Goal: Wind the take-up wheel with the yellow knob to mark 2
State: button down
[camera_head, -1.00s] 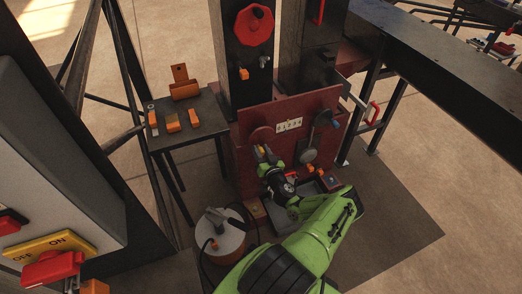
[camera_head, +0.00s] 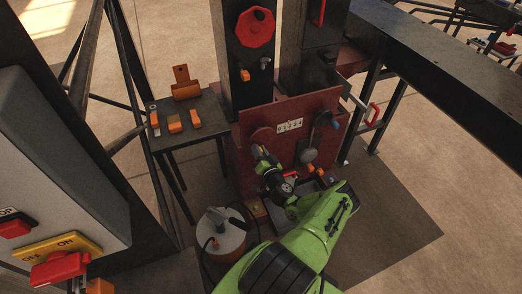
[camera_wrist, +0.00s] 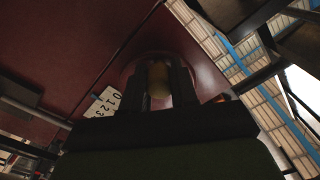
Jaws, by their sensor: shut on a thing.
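The take-up wheel (camera_head: 262,133) is a dark red disc on the front of the red press housing. My gripper (camera_head: 258,151) is at the wheel's lower edge. In the wrist view the yellow knob (camera_wrist: 158,78) sits between my two dark fingers, which are shut on it, with part of the wheel (camera_wrist: 205,82) behind. I cannot tell which mark the wheel stands at.
A grey round weight (camera_head: 309,155) and orange parts are right of my gripper. A small dark table (camera_head: 205,118) with orange pieces stands left. A white-topped drum (camera_head: 222,232) stands on the floor near my arm. A red octagonal handwheel (camera_head: 255,28) is above.

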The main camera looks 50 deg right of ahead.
aim_at(262, 133)
jog(key=m, duration=0.2)
jog(key=r+m+p, duration=0.1)
jog(key=m, duration=0.1)
jog(key=r+m, duration=0.1)
jog(key=m, duration=0.1)
jog(key=shift+w+a+p, duration=0.2)
jog(key=shift+a+p, duration=0.1)
jog(key=m, duration=0.2)
jog(key=r+m, duration=0.1)
jog(key=m, duration=0.2)
jog(key=r+m, duration=0.1)
jog(key=shift+s+d+m, duration=0.1)
jog(key=shift+d+m, duration=0.05)
jog(key=shift+m, duration=0.25)
jog(key=m, duration=0.3)
jog(key=r+m, duration=0.1)
jog(key=shift+s+d+m, duration=0.25)
jog(key=shift+d+m, duration=0.05)
jog(key=shift+d, duration=0.1)
jog(key=m, duration=0.3)
jog(key=shift+s+d+r, duration=0.2)
jog(key=shift+d+r, duration=0.1)
jog(key=shift+d, duration=0.05)
jog(key=shift+s+d+m, duration=0.1)
jog(key=shift+d+m, duration=0.05)
jog(key=shift+m, duration=0.55)
jog(key=shift+s+d+m, duration=0.1)
jog(key=shift+d+m, duration=0.05)
jog(key=shift+m, duration=0.55)
